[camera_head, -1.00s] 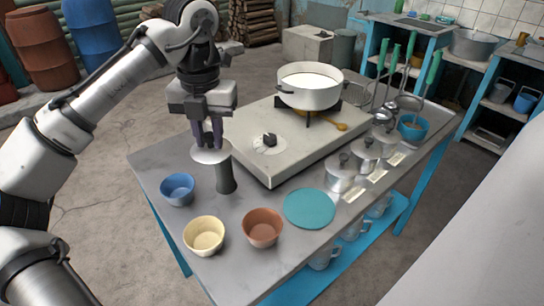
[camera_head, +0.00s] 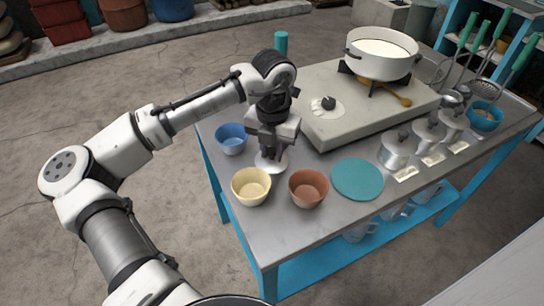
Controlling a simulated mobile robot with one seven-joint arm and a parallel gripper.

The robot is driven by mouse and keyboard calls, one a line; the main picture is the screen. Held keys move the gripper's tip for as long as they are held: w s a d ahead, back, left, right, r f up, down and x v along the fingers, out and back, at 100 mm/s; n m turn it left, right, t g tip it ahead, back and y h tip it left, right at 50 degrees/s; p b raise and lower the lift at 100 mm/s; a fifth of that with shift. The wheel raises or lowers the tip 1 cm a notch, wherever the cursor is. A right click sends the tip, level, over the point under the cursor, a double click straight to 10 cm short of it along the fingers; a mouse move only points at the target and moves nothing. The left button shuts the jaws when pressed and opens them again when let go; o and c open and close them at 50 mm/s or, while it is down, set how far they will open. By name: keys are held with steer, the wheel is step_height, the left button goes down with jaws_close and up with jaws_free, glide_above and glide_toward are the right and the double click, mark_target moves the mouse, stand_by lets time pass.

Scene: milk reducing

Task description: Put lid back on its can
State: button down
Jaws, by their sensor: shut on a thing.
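My gripper (camera_head: 270,152) points down over the near left part of the table, between the blue bowl (camera_head: 231,138) and the brown bowl (camera_head: 308,188). Its fingers are shut on a pale round lid (camera_head: 271,164), which shows under them just behind the yellow bowl (camera_head: 251,187). I cannot tell whether the lid touches the table or anything below it.
A grey stove (camera_head: 345,125) with a white pot (camera_head: 382,58) fills the middle of the table (camera_head: 275,225). A flat teal disc (camera_head: 358,179) lies at the front. Green-handled utensils and a blue bowl (camera_head: 486,117) stand at the right. The front edge is bare.

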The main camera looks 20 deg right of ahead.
mark_target(272, 159)
steer(key=shift+f, duration=1.45)
steer(key=shift+f, duration=0.1)
steer(key=c, duration=1.2)
jaws_free()
steer(key=shift+c, duration=0.2)
